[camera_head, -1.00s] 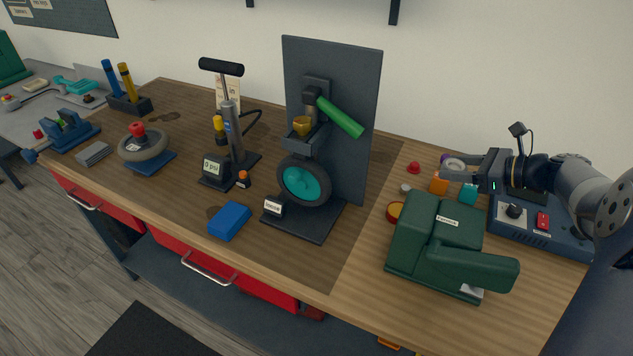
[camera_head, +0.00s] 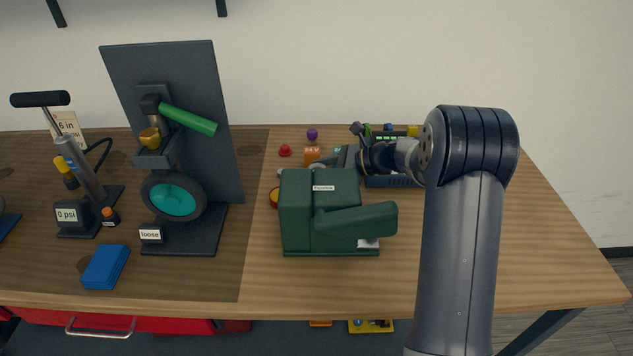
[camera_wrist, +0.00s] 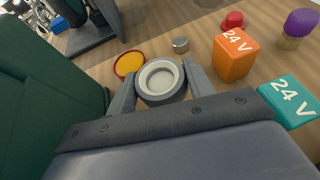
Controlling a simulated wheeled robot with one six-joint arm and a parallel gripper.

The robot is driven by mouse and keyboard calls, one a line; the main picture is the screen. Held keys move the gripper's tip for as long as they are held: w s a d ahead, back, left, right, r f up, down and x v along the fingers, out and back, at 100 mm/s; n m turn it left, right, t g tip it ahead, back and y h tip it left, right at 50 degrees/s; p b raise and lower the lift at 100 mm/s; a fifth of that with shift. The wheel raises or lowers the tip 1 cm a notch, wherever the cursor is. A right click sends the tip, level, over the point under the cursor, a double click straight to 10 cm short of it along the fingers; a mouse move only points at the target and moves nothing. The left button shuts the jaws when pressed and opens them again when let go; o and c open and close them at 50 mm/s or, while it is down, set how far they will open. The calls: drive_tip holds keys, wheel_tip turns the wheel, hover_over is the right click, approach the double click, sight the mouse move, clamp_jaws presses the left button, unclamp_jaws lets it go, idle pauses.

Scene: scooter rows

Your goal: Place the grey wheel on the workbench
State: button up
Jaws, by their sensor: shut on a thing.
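The grey wheel (camera_wrist: 160,82) is a small, thick grey ring with a pale centre. My gripper (camera_wrist: 160,88) is shut on it, one finger on each side, in the wrist view. In the head view my gripper (camera_head: 335,161) is over the workbench (camera_head: 262,240), just behind the dark green machine (camera_head: 310,205), which hides part of it. The wheel shows there only as a small pale ring (camera_head: 318,166) near the orange block. I cannot tell whether the wheel touches the wooden top.
Close to the wheel are an orange 24 V block (camera_wrist: 235,57), a teal 24 V block (camera_wrist: 290,100), a red knob (camera_wrist: 232,20), a small metal cylinder (camera_wrist: 180,44) and an orange-yellow dish (camera_wrist: 130,64). A stand with a teal-hubbed wheel (camera_head: 174,200) is left. The front right top is clear.

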drive_tip(key=shift+f, duration=1.9)
drive_tip(key=shift+f, duration=0.2)
drive_tip(key=o, duration=1)
drive_tip(key=shift+d+r, duration=0.2)
drive_tip(key=shift+r, duration=0.1)
drive_tip(key=v, duration=1.1)
drive_tip(key=shift+s+d+b, duration=0.1)
drive_tip(key=shift+d+b, duration=0.15)
drive_tip(key=shift+b, duration=0.05)
drive_tip(key=shift+s+d, duration=0.1)
